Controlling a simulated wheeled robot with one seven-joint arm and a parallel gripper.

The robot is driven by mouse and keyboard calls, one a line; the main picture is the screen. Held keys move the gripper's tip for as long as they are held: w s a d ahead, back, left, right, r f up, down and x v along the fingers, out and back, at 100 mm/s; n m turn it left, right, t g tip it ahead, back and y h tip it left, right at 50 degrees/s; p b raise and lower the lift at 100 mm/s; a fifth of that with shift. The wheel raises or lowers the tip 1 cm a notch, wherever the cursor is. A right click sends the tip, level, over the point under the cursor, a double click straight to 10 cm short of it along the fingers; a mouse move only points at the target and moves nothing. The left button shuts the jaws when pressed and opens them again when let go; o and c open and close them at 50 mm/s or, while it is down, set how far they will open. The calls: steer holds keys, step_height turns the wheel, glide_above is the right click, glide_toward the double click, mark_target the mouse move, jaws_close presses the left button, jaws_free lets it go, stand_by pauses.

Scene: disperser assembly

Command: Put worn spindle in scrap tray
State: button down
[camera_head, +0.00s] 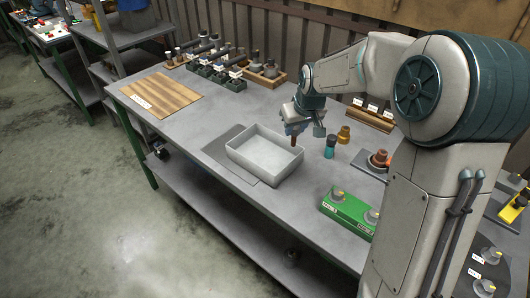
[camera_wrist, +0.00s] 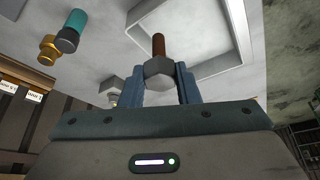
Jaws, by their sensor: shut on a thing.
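My gripper (camera_head: 298,125) is over the grey table, at the back right edge of the white scrap tray (camera_head: 236,152). In the wrist view my gripper (camera_wrist: 160,80) has its blue fingers shut on the worn spindle (camera_wrist: 158,46), which has a grey hexagonal head and a brown rusty shaft. In the head view the brown shaft (camera_head: 294,140) points down beside the tray's back right rim; I cannot tell whether it is over the tray. The tray looks empty inside, and part of it also shows in the wrist view (camera_wrist: 238,35).
A green box with knobs (camera_head: 348,213) sits at the front right. Racks of parts (camera_head: 216,72) line the back. A wooden board (camera_head: 160,93) lies at the left.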

steer(key=w+a+f+p, duration=0.1)
steer(key=a+f, duration=0.2)
steer(key=w+a+f+p, duration=0.1)
steer(key=w+a+f, duration=0.1)
steer(key=a+f, duration=0.1)
steer(key=w+a+f, duration=0.2)
steer(key=a+f, duration=0.1)
steer(key=f, duration=0.1)
steer(key=shift+w+p, duration=0.1)
steer(key=shift+p, duration=0.3)
steer(key=shift+f, duration=0.15)
steer(key=shift+f, duration=0.1)
steer(key=shift+f+b, duration=0.15)
steer(key=shift+b, duration=0.15)
steer(key=c, duration=1.1)
jaws_free()
steer(key=shift+r, duration=0.2)
